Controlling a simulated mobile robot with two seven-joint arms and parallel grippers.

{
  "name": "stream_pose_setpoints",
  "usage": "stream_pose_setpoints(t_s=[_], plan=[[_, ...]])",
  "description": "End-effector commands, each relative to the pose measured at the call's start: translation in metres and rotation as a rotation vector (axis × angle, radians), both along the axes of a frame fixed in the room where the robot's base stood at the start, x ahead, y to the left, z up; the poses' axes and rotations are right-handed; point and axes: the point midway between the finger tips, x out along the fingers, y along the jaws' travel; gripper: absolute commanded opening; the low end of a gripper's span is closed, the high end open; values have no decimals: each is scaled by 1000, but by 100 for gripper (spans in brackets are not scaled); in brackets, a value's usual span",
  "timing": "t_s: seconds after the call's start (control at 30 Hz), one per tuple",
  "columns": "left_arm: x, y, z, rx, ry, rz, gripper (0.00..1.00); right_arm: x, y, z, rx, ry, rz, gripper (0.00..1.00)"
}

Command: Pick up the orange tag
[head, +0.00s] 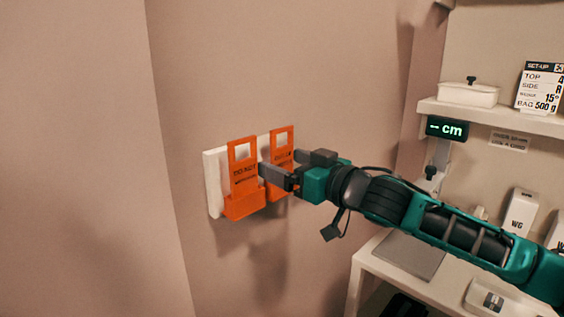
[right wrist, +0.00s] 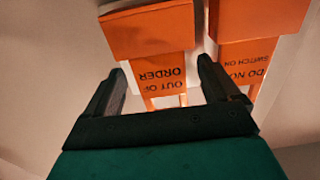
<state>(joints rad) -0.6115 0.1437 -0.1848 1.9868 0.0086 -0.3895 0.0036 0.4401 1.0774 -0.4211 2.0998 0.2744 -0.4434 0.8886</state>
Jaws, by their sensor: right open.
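Two orange tags hang side by side on a white wall plate (head: 213,184). The left tag (head: 243,180) reads "DO NOT SWITCH ON" and also shows in the right wrist view (right wrist: 255,33), where the picture is upside down. The right tag (head: 281,143) reads "OUT OF ORDER" and also shows in the right wrist view (right wrist: 150,34). My right gripper (head: 280,163) is open at the right tag, one finger on each side. In the right wrist view its fingers (right wrist: 162,68) frame the "OUT OF ORDER" tag. Contact cannot be told. My left gripper is out of view.
A white shelf unit (head: 480,115) stands at the right, with a lidded box (head: 467,94), a set-up card (head: 540,88) and a "cm" display (head: 447,128). A lower counter (head: 372,262) holds a grey mat (head: 410,255). The wall left of the plate is bare.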

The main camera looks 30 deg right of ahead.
Motion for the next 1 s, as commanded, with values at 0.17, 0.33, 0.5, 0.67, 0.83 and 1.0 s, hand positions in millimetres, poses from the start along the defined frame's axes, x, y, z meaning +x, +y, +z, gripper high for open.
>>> stream_pose_setpoints(t_s=[0.17, 0.33, 0.5, 0.67, 0.83, 1.0], plan=[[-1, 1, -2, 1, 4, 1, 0, 0, 0, 0, 0, 1, 0, 89], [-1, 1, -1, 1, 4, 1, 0, 0, 0, 0, 0, 1, 0, 77], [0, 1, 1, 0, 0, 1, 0, 0, 0, 0, 0, 0, 0, 61], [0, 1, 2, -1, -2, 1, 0, 0, 0, 0, 0, 1, 0, 45], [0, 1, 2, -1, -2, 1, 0, 0, 0, 0, -1, 1, 0, 30], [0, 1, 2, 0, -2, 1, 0, 0, 0, 0, -1, 0, 0, 30]])
